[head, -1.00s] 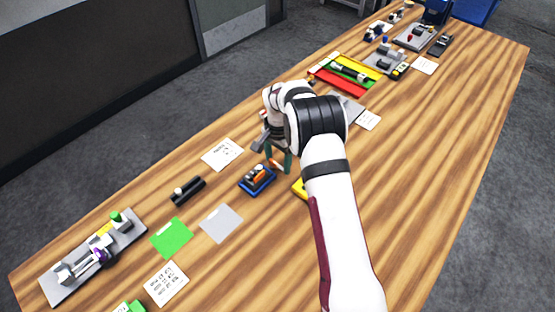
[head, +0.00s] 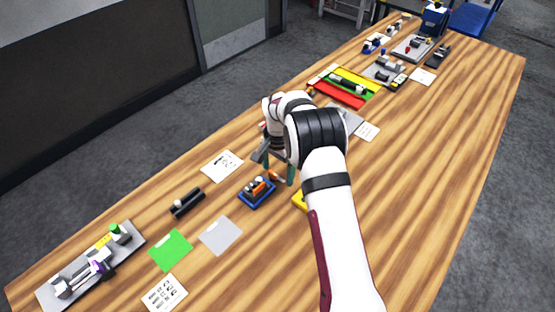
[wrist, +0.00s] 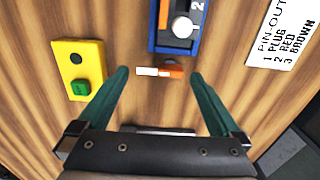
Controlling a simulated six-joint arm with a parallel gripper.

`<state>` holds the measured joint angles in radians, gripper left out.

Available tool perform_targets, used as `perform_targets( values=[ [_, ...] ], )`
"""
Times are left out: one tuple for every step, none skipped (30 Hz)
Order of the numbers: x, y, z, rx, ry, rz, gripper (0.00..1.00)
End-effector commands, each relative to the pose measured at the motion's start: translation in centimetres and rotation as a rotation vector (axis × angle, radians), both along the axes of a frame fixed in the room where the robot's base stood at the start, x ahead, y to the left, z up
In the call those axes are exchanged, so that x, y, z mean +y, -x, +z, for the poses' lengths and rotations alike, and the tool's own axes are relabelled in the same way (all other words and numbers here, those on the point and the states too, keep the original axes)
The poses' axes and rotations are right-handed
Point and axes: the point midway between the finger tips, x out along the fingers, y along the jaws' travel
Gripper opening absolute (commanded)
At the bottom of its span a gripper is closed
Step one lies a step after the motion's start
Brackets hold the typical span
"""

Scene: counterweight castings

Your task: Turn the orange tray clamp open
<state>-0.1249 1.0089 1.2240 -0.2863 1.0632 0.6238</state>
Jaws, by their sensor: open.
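The orange tray clamp (wrist: 173,72) is a short bar with an orange end and a white end, by the near edge of the blue tray (wrist: 151,42) in the wrist view. In the head view the clamp (head: 277,175) shows beside the blue tray (head: 257,204). My gripper (wrist: 160,75) is open, with its two teal fingers on either side of the clamp and gaps to both ends. It also shows in the head view (head: 279,174). I cannot tell how high the fingertips are above the table. The tray holds an orange piece and a white round knob.
A yellow block (wrist: 78,70) with a green button lies left of the fingers in the wrist view. A pin-out card (wrist: 284,35) lies to the right. A black block (head: 187,202) and a grey plate (head: 220,235) are near the tray. The table's right side is clear.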

Motion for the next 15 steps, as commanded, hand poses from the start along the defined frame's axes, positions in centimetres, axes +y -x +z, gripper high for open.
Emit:
perform_targets(
  values=[
    [0.0, -0.1, 0.8, -0.002, -0.001, 0.000, 1.00],
    [0.0, -0.1, 1.5, -0.004, -0.001, 0.000, 1.00],
    [0.0, -0.1, 2.6, -0.004, -0.001, -0.001, 1.00],
    [0.0, -0.1, 3.5, -0.006, -0.001, -0.001, 1.00],
    [0.0, -0.1, 4.5, -0.006, 0.000, -0.001, 1.00],
    [0.0, -0.1, 5.8, -0.006, -0.001, -0.001, 1.00],
    [0.0, -0.1, 6.9, -0.006, -0.001, -0.001, 1.00],
    [0.0, -0.1, 7.9, -0.006, -0.001, -0.001, 1.00],
    [0.0, -0.1, 9.2, -0.006, -0.001, -0.001, 1.00],
    [0.0, -0.1, 10.0, -0.005, -0.001, -0.001, 1.00],
    [0.0, -0.1, 10.9, -0.006, 0.000, -0.001, 1.00],
    [0.0, -0.1, 11.8, -0.004, -0.001, -0.001, 1.00],
    [0.0, -0.1, 12.5, -0.004, -0.001, -0.002, 1.00],
    [0.0, -0.1, 13.1, -0.004, -0.001, -0.002, 1.00],
    [0.0, -0.1, 13.7, -0.003, 0.000, 0.000, 1.00]
  ],
)
